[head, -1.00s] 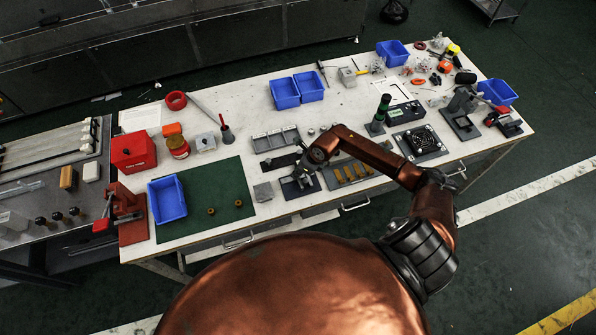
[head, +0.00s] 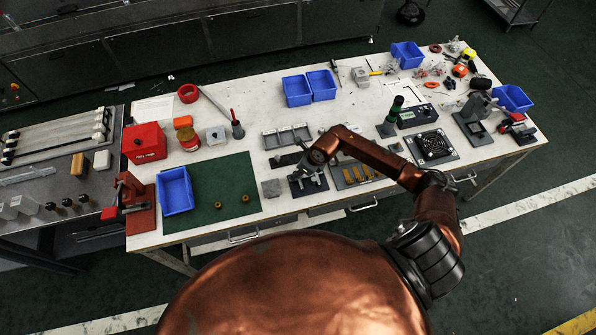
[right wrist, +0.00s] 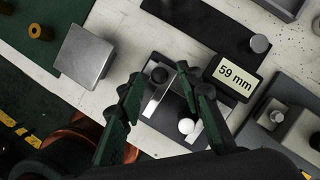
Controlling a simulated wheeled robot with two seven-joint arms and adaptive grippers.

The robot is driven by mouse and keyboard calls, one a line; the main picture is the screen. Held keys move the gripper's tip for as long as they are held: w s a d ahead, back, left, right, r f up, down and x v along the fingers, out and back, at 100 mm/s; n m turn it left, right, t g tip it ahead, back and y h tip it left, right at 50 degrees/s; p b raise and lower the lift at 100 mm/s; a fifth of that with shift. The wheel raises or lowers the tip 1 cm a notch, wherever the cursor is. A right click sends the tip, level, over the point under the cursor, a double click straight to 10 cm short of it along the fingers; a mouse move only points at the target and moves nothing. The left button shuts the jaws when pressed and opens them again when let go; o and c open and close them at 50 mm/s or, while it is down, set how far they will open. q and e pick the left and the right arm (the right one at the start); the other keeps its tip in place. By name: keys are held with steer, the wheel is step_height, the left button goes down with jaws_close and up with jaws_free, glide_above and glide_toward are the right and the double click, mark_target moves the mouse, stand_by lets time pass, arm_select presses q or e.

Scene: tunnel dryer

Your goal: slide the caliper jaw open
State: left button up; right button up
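The caliper fixture (head: 309,190) lies near the front edge of the white bench, left of the row of brass parts. In the right wrist view it is a dark plate (right wrist: 206,113) with pale metal jaw bars (right wrist: 156,101), a black knob (right wrist: 160,75), a white ball knob (right wrist: 186,126) and a display (right wrist: 235,78) reading "59 mm". My right gripper (right wrist: 159,74) is open over the fixture. The black knob appears between its green fingertips; I cannot tell whether they touch it. The right finger partly covers the fixture. My left gripper is not in view.
A grey metal block (right wrist: 85,56) sits left of the fixture. A dark strip (right wrist: 205,24) lies behind it. A grey fixture (right wrist: 288,128) stands close on the right. The green mat (head: 212,205) with a blue bin (head: 175,191) is farther left.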

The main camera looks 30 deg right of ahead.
steer(key=shift+r, duration=0.1)
steer(key=v, duration=1.2)
